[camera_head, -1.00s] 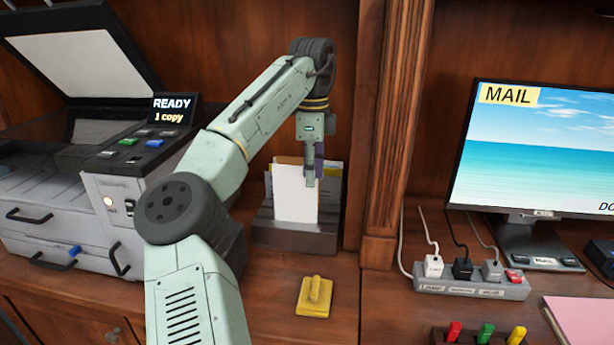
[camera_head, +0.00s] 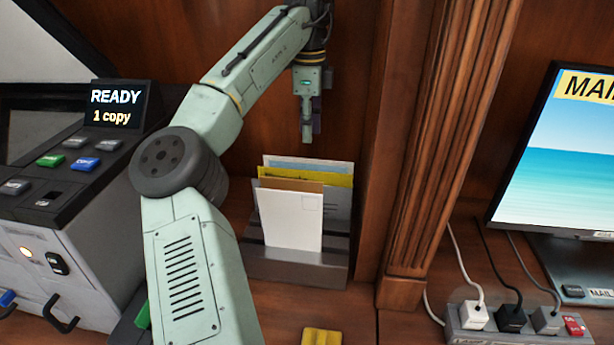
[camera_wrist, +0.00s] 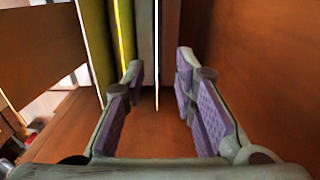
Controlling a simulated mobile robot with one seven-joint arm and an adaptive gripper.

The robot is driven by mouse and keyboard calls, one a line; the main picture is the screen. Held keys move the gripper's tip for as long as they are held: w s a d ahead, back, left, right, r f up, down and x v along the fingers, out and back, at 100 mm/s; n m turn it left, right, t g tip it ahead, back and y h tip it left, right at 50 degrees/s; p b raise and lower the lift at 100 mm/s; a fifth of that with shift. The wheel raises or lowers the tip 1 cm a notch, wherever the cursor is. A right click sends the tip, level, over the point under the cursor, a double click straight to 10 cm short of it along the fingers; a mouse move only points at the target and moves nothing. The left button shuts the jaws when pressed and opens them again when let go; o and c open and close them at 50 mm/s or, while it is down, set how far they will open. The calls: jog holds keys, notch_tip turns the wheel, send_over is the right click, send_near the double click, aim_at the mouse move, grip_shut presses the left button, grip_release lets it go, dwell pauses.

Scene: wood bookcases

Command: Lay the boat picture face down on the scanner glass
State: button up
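My gripper (camera_head: 308,138) hangs fingers-down just above the dark slotted rack (camera_head: 296,268). In the wrist view my gripper (camera_wrist: 160,72) is open, its purple pads apart, with thin upright edges seen between and beyond them. The rack holds several upright cards: a white postcard back (camera_head: 291,222) in front, then a brown-edged one, a yellow one (camera_head: 335,177) and a pale blue-topped one (camera_head: 300,163). No boat image shows, so I cannot tell which is the boat picture. The scanner glass (camera_head: 38,135) lies at the left under the raised lid (camera_head: 45,40), partly cut off.
The copier display (camera_head: 116,106) reads READY, 1 copy, above several buttons. A fluted wood post (camera_head: 432,150) stands right of the rack. A yellow block (camera_head: 321,337) lies in front. A power strip (camera_head: 503,325) and a monitor (camera_head: 565,140) are at the right.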

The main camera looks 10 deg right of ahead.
send_over(308, 166)
notch_tip(308, 166, down, 5)
jog(key=shift+r, duration=0.15)
jog(key=shift+f+p, duration=0.6)
jog(key=shift+f, duration=2.1)
jog(key=shift+c, duration=0.5)
grip_shut()
